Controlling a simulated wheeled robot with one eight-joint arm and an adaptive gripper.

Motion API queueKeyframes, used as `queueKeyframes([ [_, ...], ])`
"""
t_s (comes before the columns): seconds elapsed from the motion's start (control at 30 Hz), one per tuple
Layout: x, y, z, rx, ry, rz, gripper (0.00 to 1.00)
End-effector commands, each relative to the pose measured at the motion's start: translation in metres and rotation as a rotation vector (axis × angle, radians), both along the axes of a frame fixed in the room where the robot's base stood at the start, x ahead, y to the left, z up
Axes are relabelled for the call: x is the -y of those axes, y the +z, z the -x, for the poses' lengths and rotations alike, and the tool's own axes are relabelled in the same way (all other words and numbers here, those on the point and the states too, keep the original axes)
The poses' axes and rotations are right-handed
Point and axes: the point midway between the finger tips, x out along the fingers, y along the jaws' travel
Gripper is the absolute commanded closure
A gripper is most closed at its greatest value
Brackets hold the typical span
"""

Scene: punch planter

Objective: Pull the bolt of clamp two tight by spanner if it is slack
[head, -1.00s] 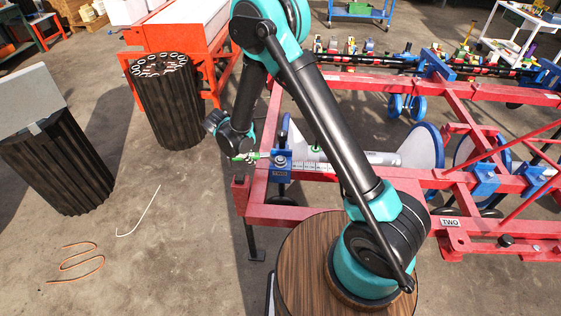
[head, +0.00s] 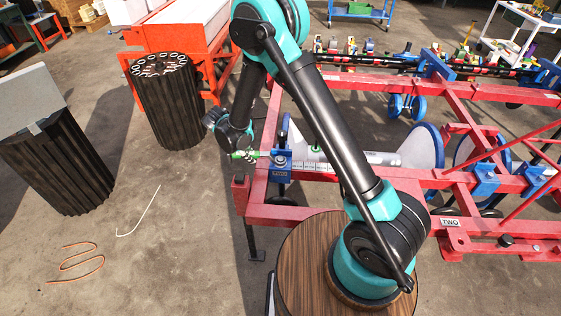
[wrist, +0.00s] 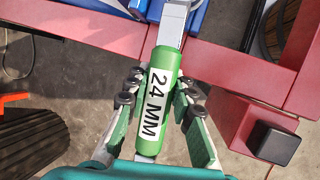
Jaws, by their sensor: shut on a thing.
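My gripper (wrist: 157,112) is shut around the green handle of a spanner (wrist: 172,60) marked 24 MM. The clamp sits on the corner of the red frame. Its bolt (head: 279,158) shows as a small round top. In the wrist view the spanner's metal shank points up toward the blue clamp (wrist: 198,14). Its jaw end is out of that view, and I cannot tell whether it is on the bolt.
The red frame (head: 400,80) spreads to the right, with white and blue discs and a grey tube inside. A wire and a cord (head: 75,255) lie on the floor; the floor left of the frame is mostly clear.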

Motion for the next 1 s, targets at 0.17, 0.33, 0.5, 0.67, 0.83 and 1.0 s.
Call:
queueKeyframes([
  [0.17,0.0,0.004,0.0,0.0,0.0,0.0,1.0],
  [0.33,0.0,0.013,0.0,0.0,0.0,0.0,1.0],
  [0.5,0.0,0.023,0.0,0.0,0.0,0.0,1.0],
  [0.67,0.0,0.031,0.0,0.0,0.001,0.0,1.0],
  [0.83,0.0,0.033,0.0,0.0,0.001,0.0,1.0],
  [1.0,0.0,0.033,0.0,0.0,0.0,0.0,1.0],
])
